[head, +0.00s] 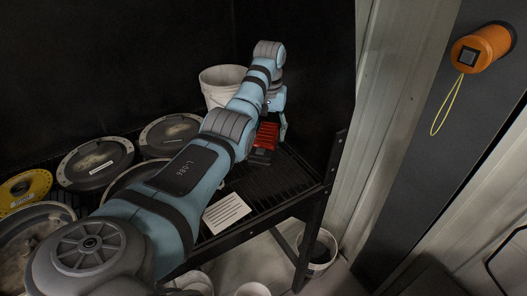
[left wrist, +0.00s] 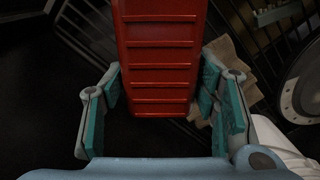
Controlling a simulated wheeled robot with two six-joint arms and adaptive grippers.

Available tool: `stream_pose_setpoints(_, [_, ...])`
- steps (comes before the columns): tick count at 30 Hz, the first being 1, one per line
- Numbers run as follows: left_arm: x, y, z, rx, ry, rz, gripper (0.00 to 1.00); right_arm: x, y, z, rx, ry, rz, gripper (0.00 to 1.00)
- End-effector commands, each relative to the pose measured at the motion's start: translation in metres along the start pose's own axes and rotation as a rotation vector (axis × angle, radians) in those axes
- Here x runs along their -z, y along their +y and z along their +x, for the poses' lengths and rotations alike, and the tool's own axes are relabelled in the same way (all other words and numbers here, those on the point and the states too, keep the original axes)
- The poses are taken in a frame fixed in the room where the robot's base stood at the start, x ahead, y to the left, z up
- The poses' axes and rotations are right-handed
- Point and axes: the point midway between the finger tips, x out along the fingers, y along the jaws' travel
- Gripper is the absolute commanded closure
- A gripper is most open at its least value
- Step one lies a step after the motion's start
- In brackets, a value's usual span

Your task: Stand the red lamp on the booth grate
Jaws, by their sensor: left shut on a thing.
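The red lamp (head: 267,133) has a ribbed red body and a dark end, and is at the right part of the black booth grate (head: 278,178). It fills the middle of the left wrist view (left wrist: 160,60), between the teal pads of my left gripper (left wrist: 160,95). My left gripper (head: 278,118) is shut on the lamp, a pad against each side. In the head view the gripper hides part of the lamp's upper end. I cannot tell whether the lamp's lower end touches the grate. My right gripper is not in view.
A white bucket (head: 216,89) stands behind my left arm. Several round plates, among them a yellow one (head: 24,190), lie at the left. A white printed card (head: 227,212) lies near the grate's front edge. An orange device (head: 481,50) with a yellow cord is on the right wall.

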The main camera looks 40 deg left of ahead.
Motion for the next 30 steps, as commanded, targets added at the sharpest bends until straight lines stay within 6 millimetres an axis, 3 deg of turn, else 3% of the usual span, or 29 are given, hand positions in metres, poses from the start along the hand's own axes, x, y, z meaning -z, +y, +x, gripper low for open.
stream_pose_setpoints(3, [-0.001,0.0,0.034,0.001,-0.003,-0.001,0.8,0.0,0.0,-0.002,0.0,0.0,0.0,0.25])
stream_pose_setpoints(14, [0.0,0.0,0.101,0.0,-0.001,-0.001,0.8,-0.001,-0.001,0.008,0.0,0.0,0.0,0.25])
stream_pose_setpoints(22, [0.0,0.0,0.106,0.0,0.0,0.0,0.8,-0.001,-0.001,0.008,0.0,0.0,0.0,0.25])
stream_pose_setpoints(23, [0.0,0.0,0.107,0.0,0.0,0.0,0.44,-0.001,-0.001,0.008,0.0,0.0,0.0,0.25])
stream_pose_setpoints(26, [0.0,0.0,0.106,0.0,0.0,0.0,0.28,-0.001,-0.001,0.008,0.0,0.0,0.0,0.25])
stream_pose_setpoints(30, [0.0,0.0,0.106,0.0,0.001,-0.001,0.25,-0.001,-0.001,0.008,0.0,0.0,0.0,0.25])
